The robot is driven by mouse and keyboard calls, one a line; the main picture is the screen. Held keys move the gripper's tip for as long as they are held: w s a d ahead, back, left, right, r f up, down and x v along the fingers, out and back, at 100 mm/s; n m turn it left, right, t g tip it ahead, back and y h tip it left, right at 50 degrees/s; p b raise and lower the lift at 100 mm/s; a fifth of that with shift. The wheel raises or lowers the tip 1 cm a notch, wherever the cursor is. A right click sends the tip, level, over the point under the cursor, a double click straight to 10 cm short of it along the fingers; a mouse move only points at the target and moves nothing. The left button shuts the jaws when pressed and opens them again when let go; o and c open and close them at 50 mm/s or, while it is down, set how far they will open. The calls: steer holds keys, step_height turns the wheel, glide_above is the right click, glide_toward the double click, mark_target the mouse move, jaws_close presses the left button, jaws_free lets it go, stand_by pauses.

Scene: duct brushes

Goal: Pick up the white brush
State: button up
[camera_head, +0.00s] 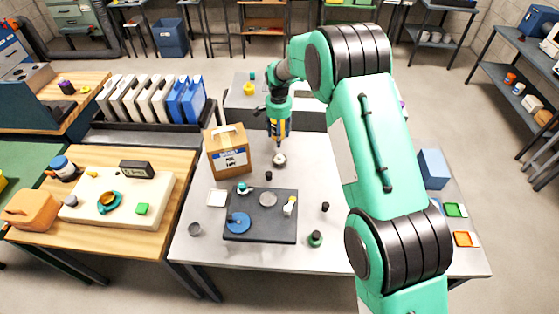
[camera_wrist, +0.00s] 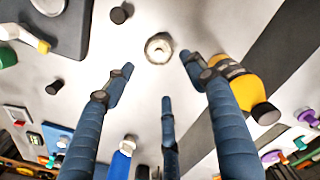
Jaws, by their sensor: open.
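A small pale round piece with a hole-like centre, the likely white brush (camera_head: 279,159), sits on the white table. In the wrist view the white brush (camera_wrist: 158,47) shows as a cream ring just beyond the fingertips, between the left and right fingers. My gripper (camera_head: 280,146) points down above it from the far side of the table. In the wrist view my gripper (camera_wrist: 157,75) has its blue fingers spread, with nothing between them. The fingers appear apart from the brush; the exact height gap is hard to tell.
A yellow-and-black object (camera_wrist: 245,88) is close beside the right finger. A cardboard box (camera_head: 227,151) stands left of the gripper. A dark grey tray (camera_head: 262,225) with several small items lies nearer. A small black cylinder (camera_head: 268,175) stands close to the brush.

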mark_target(280, 155)
steer(key=shift+f+b, duration=0.4)
steer(key=shift+f, duration=3.9)
steer(key=shift+d+f+b, duration=0.2)
steer(key=shift+f+b, duration=0.2)
steer(key=shift+f, duration=2.2)
steer(key=shift+c, duration=0.3)
steer(key=c, duration=1.2)
